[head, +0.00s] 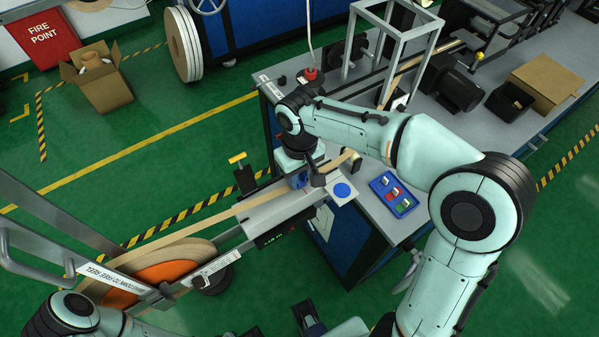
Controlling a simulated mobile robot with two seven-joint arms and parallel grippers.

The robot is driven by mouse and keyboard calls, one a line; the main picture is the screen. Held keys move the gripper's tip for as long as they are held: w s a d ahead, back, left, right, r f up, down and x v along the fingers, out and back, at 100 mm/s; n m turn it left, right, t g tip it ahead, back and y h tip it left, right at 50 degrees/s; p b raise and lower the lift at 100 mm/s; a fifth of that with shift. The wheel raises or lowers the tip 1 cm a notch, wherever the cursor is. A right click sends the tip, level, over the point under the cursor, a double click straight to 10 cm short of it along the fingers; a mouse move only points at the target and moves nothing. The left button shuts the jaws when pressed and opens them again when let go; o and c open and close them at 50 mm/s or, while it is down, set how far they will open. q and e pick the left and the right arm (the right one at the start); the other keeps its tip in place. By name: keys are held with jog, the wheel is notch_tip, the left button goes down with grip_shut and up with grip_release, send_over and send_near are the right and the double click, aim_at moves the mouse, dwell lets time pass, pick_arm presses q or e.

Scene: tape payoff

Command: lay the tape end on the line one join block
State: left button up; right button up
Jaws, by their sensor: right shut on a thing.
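The tan tape (215,219) runs from the reel (170,266) with the orange centre up to the right, towards the table. My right gripper (303,182) points down over the grey plate (275,214) at the table's left end and is shut on the tape; its fingers are partly hidden. A short tan strip (337,161) shows just right of it, close to a small dark block. I cannot make out which part is the line one join block. A dark part at the bottom edge may be my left gripper (310,318); its jaws are unclear.
A blue tray (394,194) with small coloured items and a blue disc (342,190) lie right of my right gripper. A metal frame (393,45), a dark motor (452,84) and a cardboard box (545,82) stand farther back. Green floor lies left.

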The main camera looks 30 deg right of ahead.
jog(key=o, duration=1.1)
notch_tip(320, 180, up, 13)
jog(key=p, duration=0.2)
jog(key=shift+r+p, duration=0.2)
jog(key=shift+p, duration=0.15)
